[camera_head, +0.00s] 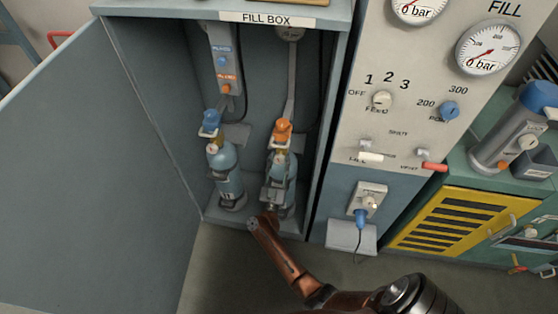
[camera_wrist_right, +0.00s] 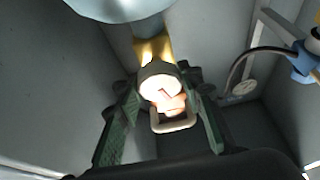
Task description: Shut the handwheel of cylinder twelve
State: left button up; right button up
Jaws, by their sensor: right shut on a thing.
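Two light blue cylinders stand in the fill box. The left cylinder (camera_head: 229,175) has a blue fitting (camera_head: 210,121) on top, and the right cylinder (camera_head: 290,172) has an orange one (camera_head: 282,130). My left gripper is not in view.
The fill box door (camera_head: 100,170) stands open at left. The box's side walls are close around both cylinders. A control panel (camera_head: 400,130) with gauges is to the right, with a blue plug (camera_head: 360,216) below. A yellow grille (camera_head: 455,221) is farther right.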

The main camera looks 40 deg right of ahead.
jog(key=shift+c, duration=0.9)
jog(key=m+g+h, duration=0.1)
jog(key=m+g, duration=0.1)
jog(key=m, duration=0.2)
jog(key=shift+s+m, duration=0.1)
jog(key=shift+m, duration=0.3)
jog(key=o, duration=1.2)
jog(key=shift+h, duration=0.3)
jog(key=shift+c, duration=0.2)
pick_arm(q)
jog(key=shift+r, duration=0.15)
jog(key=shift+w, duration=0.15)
